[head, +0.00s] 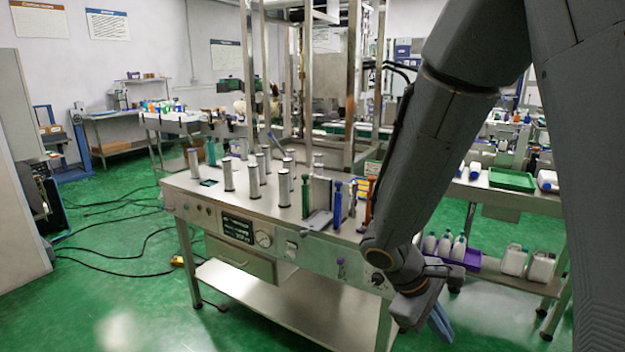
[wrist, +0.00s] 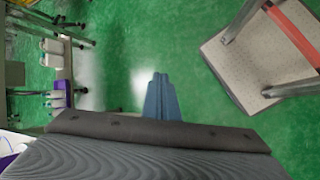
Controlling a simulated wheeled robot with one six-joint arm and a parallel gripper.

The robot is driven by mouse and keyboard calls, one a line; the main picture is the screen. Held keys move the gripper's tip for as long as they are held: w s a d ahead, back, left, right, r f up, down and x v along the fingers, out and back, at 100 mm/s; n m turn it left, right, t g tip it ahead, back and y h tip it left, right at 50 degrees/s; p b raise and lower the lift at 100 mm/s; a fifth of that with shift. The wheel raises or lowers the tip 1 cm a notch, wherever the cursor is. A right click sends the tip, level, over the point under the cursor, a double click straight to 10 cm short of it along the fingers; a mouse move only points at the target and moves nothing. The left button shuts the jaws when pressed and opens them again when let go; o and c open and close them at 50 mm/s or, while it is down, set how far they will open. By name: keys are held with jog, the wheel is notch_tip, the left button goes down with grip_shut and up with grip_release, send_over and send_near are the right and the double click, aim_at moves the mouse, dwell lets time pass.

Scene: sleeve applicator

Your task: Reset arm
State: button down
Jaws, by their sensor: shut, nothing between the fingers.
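My gripper (head: 441,326) hangs low at the front right of the metal machine table (head: 262,210) in the head view, pointing down toward the green floor. Its blue fingers are together in the wrist view (wrist: 160,95), with nothing between them. My arm comes down from the upper right and is bent. The gripper is clear of the tabletop and its front panel.
Several metal cylinders (head: 228,174) stand on the machine table. A side bench with a green tray (head: 511,180) and white bottles is at the right; a purple bin (head: 470,258) sits below. Black cables (head: 110,262) cross the floor at left.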

jog(key=s+a+r+m+y, duration=0.4)
jog(key=s+a+m+y, duration=0.2)
jog(key=s+m, duration=0.1)
jog(key=shift+s+a+m, duration=0.15)
jog(key=shift+s+m, duration=0.05)
jog(key=shift+m, duration=0.5)
